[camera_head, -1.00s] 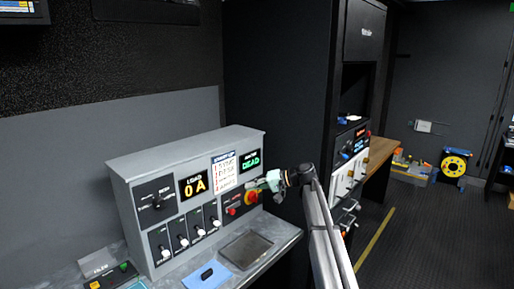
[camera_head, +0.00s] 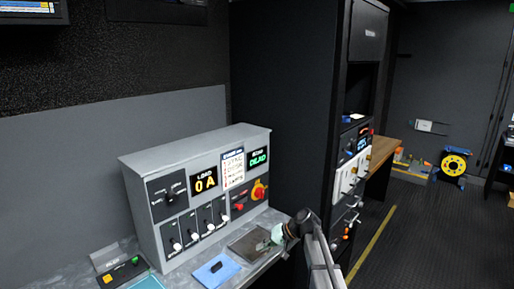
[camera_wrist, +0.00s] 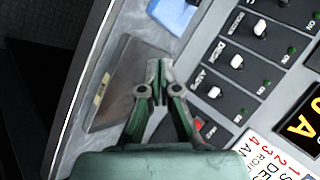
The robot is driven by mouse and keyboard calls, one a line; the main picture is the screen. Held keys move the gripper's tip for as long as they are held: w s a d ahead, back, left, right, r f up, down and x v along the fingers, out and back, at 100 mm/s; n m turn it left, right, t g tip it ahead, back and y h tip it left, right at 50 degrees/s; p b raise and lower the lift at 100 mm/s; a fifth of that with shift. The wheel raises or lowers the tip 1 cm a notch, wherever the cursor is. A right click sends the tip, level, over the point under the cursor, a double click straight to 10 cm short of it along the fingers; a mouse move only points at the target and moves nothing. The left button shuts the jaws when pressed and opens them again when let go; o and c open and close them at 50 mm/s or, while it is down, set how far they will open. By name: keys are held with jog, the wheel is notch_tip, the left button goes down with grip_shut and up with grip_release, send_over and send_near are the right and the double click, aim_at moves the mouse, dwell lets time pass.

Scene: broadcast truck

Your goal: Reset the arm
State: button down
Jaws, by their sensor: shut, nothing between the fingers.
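My gripper (camera_head: 266,243) is low over the front right of the grey bench, by a dark flat tray (camera_head: 243,249), below the control panel (camera_head: 195,190). I cannot tell how high above the bench the fingertips are.
A blue cloth with a black object (camera_head: 216,269) lies left of the tray. A small box with green and orange buttons (camera_head: 122,274) is at the bench's left end. A tall dark rack (camera_head: 345,150) stands to the right. The floor aisle (camera_head: 430,230) beyond is open.

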jog(key=s+d+f+g+h, duration=0.1)
jog(key=s+d+f+h, duration=0.3)
jog(key=s+f, duration=0.5)
jog(key=s+d+f+g+h, duration=0.15)
jog(key=s+d+f, duration=0.45)
jog(key=s, duration=0.6)
jog(key=s+d+f+h, duration=0.45)
jog(key=s+f, duration=0.35)
jog(key=s, duration=0.2)
jog(key=s+f+g+b, duration=0.6)
jog(key=s+f+b, duration=0.4)
jog(key=s+f, duration=1.6)
jog(key=shift+s+d+f+y, duration=0.15)
jog(key=shift+s+f+y, duration=0.25)
jog(key=shift+s, duration=0.8)
jog(key=shift+r+g, duration=0.1)
jog(key=shift+g, duration=0.15)
